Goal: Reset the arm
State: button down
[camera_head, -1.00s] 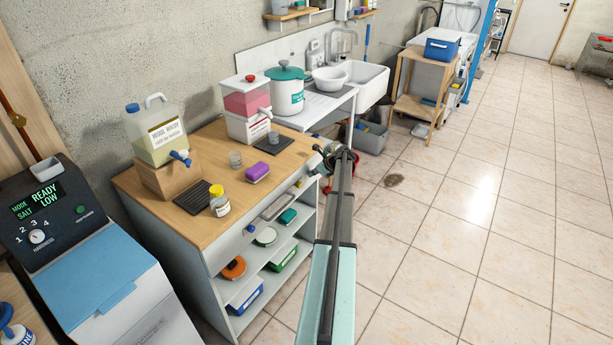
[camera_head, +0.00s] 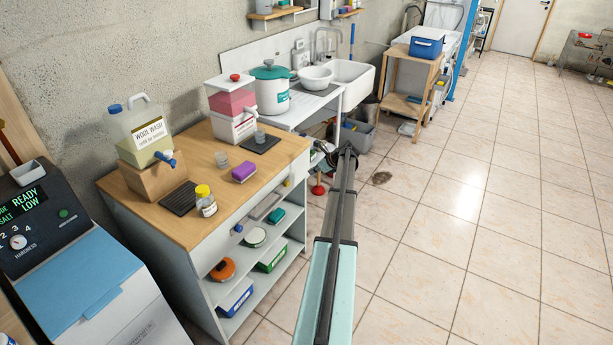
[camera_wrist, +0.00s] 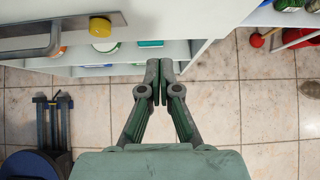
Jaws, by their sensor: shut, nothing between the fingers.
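My gripper (camera_wrist: 159,82) is in the middle of the wrist view, its two fingers together and nothing between them. It hangs over tiled floor beside the front of a white cabinet. My arm (camera_head: 335,235) reaches forward in the head view, along the right side of the wooden-topped cabinet (camera_head: 222,150). The fingertips cannot be made out clearly in the head view.
On the cabinet top are a wool wash jug (camera_head: 140,132), a yellow-capped jar (camera_head: 205,201) and a purple sponge (camera_head: 244,172). A metal handle (camera_wrist: 60,38) juts from the cabinet front. A red plunger (camera_head: 318,187) stands beyond. The tiled floor (camera_head: 460,230) at right is open.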

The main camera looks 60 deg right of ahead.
jog(key=b+v, duration=0.1)
jog(key=v, duration=0.4)
jog(key=s+a+f+n+g, duration=0.2)
jog(key=s+a+f+n, duration=0.2)
jog(key=a+n, duration=0.3)
jog(key=a+f+n+g+y, duration=0.15)
jog(key=a+f+n, duration=0.45)
jog(key=a, duration=0.7)
jog(key=a+f+n+g+y, duration=0.1)
jog(key=a+f+n+g, duration=0.2)
jog(key=a+f+n, duration=0.75)
jog(key=a+f+g+y, duration=0.15)
jog(key=a+f, duration=0.25)
jog(key=a, duration=1.3)
jog(key=s+a+f+n+g+h, duration=0.1)
jog(key=s+a+f+n+g, duration=0.1)
jog(key=s+a+n, duration=0.2)
jog(key=s+a+f+n+g+h, duration=0.1)
jog(key=s+a+f+n+g, duration=0.1)
jog(key=s+a, duration=0.9)
jog(key=s+a+f+n+g+h, duration=0.1)
jog(key=s+a+n, duration=0.5)
jog(key=a, duration=1.2)
jog(key=shift+s+f+n+g+h, duration=0.4)
jog(key=shift+s+f+g, duration=0.2)
jog(key=shift+s+g, duration=0.65)
jog(key=shift+w, duration=0.15)
